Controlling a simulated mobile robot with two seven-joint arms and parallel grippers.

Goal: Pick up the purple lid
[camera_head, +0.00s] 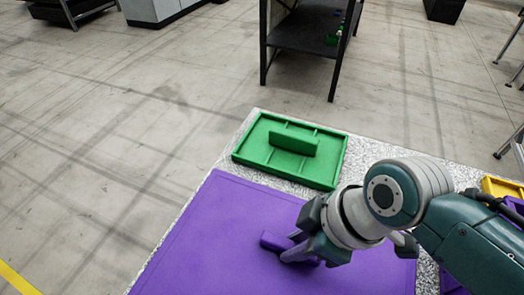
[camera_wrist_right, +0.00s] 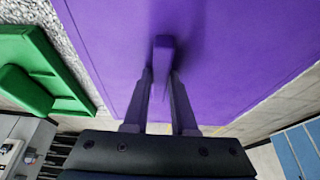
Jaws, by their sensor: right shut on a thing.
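The purple lid (camera_head: 220,225) is a large flat panel with a raised bar handle (camera_head: 275,241) on top. It fills the lower middle of the head view, and it also fills much of the right wrist view (camera_wrist_right: 235,50). My right gripper (camera_head: 293,247) reaches in from the right and is shut on the handle. In the right wrist view its two fingers (camera_wrist_right: 161,80) stand on either side of the handle (camera_wrist_right: 163,52). I cannot tell whether the lid rests on the surface below or is raised. My left gripper is not in view.
A green lid (camera_head: 265,165) with its own bar handle lies on the speckled surface (camera_head: 375,155) just behind the purple lid. Part of a yellow object (camera_head: 498,187) shows at the right. A dark table (camera_head: 305,30) stands farther back. The floor at left is clear.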

